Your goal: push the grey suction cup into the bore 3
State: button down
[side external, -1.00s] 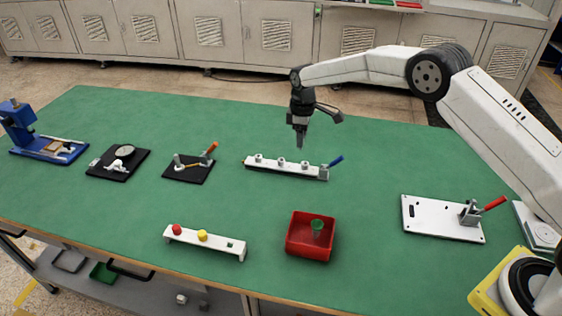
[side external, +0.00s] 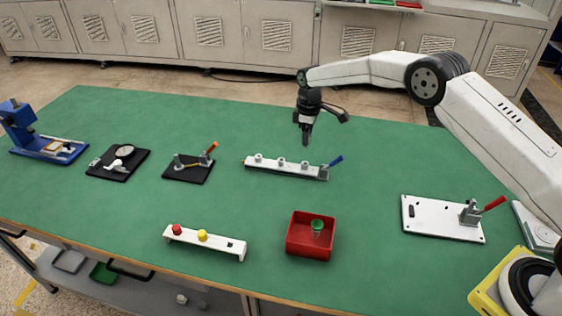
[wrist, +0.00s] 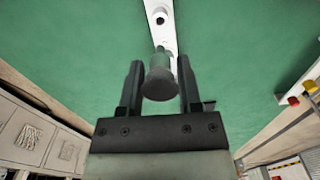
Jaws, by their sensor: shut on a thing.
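My gripper (side external: 306,141) hangs above the right part of a white bar (side external: 270,168) in the side view. In the wrist view its two fingers (wrist: 160,68) are closed about the grey suction cup (wrist: 159,84), whose round dark end faces the camera. In the side view the cup is too small to make out. In the wrist view the bar (wrist: 152,8) shows one dark bore (wrist: 160,20) beyond the cup. The cup and fingers appear clear of the bar.
A red bin (side external: 297,247) with a green cup-like part (side external: 317,226) stands in front, beside a white stand (side external: 217,245) with red and yellow knobs. The green table between is clear.

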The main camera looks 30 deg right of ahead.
jog(key=shift+f, duration=2.45)
jog(key=shift+f, duration=1.55)
jog(key=shift+c, duration=1)
grip_release()
jog(key=shift+r, duration=3.9)
